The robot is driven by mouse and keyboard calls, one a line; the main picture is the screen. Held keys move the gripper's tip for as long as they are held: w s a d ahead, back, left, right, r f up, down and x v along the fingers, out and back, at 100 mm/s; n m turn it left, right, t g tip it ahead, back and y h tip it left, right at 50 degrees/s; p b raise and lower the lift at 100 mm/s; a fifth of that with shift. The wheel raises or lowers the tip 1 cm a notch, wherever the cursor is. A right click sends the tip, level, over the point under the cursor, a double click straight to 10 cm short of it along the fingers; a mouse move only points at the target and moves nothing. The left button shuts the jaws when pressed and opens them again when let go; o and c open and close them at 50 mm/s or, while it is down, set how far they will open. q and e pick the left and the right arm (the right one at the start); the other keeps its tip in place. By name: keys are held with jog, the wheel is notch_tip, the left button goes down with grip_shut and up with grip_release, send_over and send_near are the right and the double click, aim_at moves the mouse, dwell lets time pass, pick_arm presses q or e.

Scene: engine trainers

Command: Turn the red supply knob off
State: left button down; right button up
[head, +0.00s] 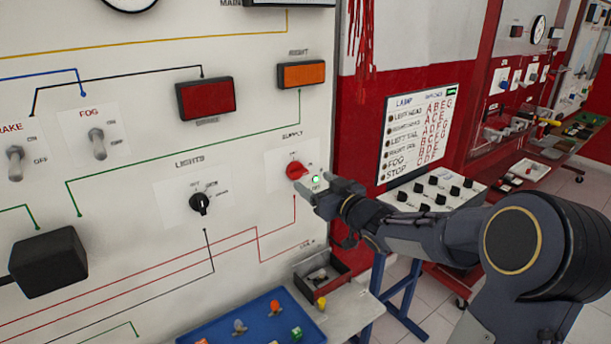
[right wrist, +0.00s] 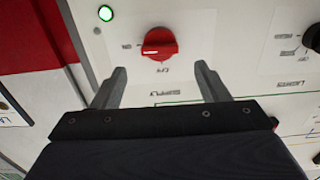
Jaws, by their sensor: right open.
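The red supply knob (head: 297,171) sits on the white panel under the word SUPPLY, in the right part of the panel. A small green lamp (head: 316,180) glows beside it. My right gripper (head: 324,192) is close to the knob, just to its right and below. In the right wrist view the red knob (right wrist: 159,43) lies beyond the fingertips, centred between the two open fingers (right wrist: 160,78). The fingers appear apart from the knob, with nothing between them. The lit green lamp (right wrist: 106,13) also shows there. My left gripper is not in view.
A black lights knob (head: 200,203) is left of the supply knob. Fog (head: 97,143) and brake (head: 15,162) toggles are farther left. Below stand a small open box (head: 338,284) and a blue tray (head: 222,337) with small parts. A lamp board (head: 420,135) hangs at right.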

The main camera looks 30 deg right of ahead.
aim_at(301, 173)
jog(key=w, duration=0.5)
jog(key=shift+w+a+p, duration=0.25)
jog(key=shift+w+p, duration=0.1)
jog(key=shift+p, duration=0.05)
jog(key=c, duration=1)
